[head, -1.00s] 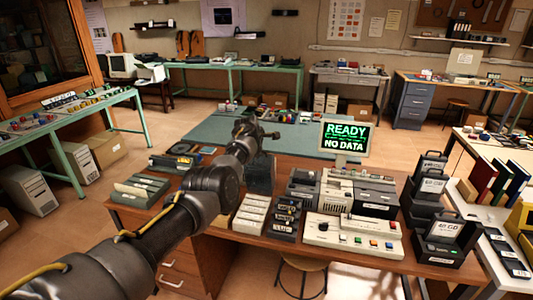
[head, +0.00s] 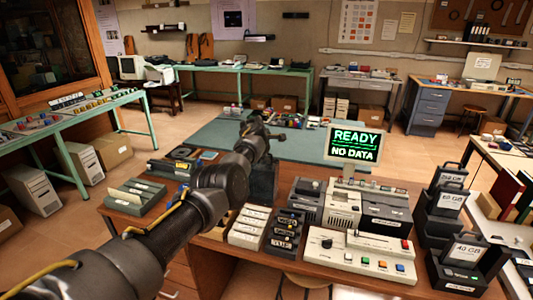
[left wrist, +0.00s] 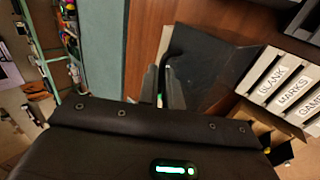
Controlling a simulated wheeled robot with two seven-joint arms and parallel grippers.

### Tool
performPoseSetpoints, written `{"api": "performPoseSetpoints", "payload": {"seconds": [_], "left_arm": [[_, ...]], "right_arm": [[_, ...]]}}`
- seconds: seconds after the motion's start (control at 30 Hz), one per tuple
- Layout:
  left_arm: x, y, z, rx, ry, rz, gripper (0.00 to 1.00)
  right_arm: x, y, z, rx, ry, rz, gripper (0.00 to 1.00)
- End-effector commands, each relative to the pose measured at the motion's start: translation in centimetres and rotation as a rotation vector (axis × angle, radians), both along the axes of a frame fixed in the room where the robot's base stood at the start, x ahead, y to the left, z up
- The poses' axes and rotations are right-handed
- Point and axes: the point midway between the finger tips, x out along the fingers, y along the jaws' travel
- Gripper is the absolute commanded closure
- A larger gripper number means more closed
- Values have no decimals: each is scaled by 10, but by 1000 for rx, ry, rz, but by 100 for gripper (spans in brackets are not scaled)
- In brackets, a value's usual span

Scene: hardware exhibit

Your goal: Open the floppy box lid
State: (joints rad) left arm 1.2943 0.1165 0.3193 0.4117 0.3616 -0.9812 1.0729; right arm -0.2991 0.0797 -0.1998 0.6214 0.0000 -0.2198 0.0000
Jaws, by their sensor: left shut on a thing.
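My left gripper (head: 262,132) reaches over the brown desk from the left. In the left wrist view its fingers (left wrist: 163,86) are shut at the edge of a dark, smoky panel, which looks like the floppy box lid (left wrist: 208,72). In the head view this dark panel (head: 264,183) stands below and behind my wrist, partly hidden by the arm. A tan box part (left wrist: 262,125) shows beside the panel in the left wrist view; how they join is hidden. My right gripper is not in view.
White labelled cases (head: 249,227) and a dark rack (head: 285,230) stand close to the right of the panel. A control console (head: 360,255) and a monitor (head: 355,144) reading "READY NO DATA" are farther right. A grey-green tray (head: 136,197) lies left of my arm.

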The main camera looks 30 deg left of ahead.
Motion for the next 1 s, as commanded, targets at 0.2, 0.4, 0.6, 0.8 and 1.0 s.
{"api": "performPoseSetpoints", "payload": {"seconds": [0.2, 0.4, 0.6, 0.8, 1.0], "left_arm": [[5, 3, 11, 9, -22, 8, 100], [6, 1, 12, 10, -23, 4, 82], [6, -3, 9, 7, -17, -1, 72], [6, -5, 9, 7, -14, -3, 72], [-2, -4, 19, 11, -13, 0, 72]], "right_arm": [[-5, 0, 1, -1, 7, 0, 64], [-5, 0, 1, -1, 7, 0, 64], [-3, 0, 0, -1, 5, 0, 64], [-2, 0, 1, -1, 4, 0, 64], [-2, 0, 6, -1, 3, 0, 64]]}}
